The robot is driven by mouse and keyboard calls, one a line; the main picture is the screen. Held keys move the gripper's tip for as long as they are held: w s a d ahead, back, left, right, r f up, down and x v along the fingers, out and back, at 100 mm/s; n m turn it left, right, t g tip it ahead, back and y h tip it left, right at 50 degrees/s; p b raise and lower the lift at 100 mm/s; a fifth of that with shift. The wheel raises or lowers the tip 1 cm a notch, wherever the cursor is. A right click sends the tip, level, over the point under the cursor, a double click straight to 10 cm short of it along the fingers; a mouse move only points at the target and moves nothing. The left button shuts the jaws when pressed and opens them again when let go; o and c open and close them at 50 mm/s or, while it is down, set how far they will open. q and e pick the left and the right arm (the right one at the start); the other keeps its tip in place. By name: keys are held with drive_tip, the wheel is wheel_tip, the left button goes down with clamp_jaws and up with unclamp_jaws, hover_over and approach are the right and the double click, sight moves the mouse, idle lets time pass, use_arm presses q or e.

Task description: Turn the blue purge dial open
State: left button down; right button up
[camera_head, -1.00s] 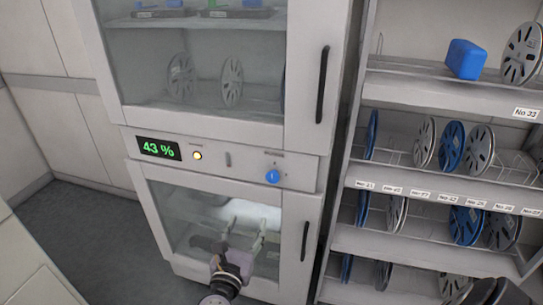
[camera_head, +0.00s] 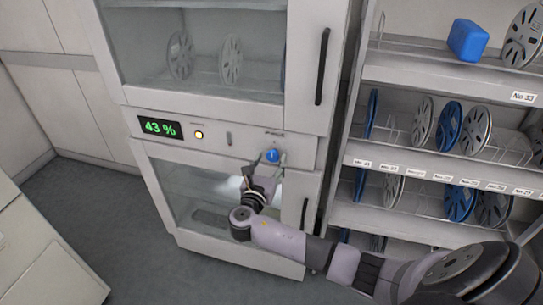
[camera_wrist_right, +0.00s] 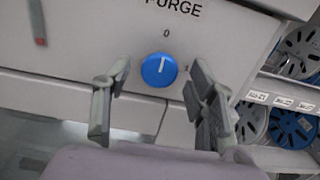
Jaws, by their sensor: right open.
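The blue purge dial (camera_head: 272,155) sits on the white panel between the cabinet's upper and lower doors. In the right wrist view the dial (camera_wrist_right: 159,70) lies below a "0" mark and the word PURGE; its white line points up toward the 0. My right gripper (camera_head: 264,171) is just below the dial in the head view. Its fingers are open and empty, one on each side of the dial in the wrist view. I cannot tell how far the fingertips are from the panel. My left gripper is not in view.
A green 43 % display (camera_head: 160,128), a lit yellow button (camera_head: 199,135) and a small grey lever (camera_head: 229,139) share the panel. Black door handles (camera_head: 322,66) stand to the right. A shelf rack (camera_head: 440,170) with several reels is close on the right.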

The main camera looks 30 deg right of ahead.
drive_tip(key=shift+x, duration=1)
drive_tip(key=c, duration=1.1)
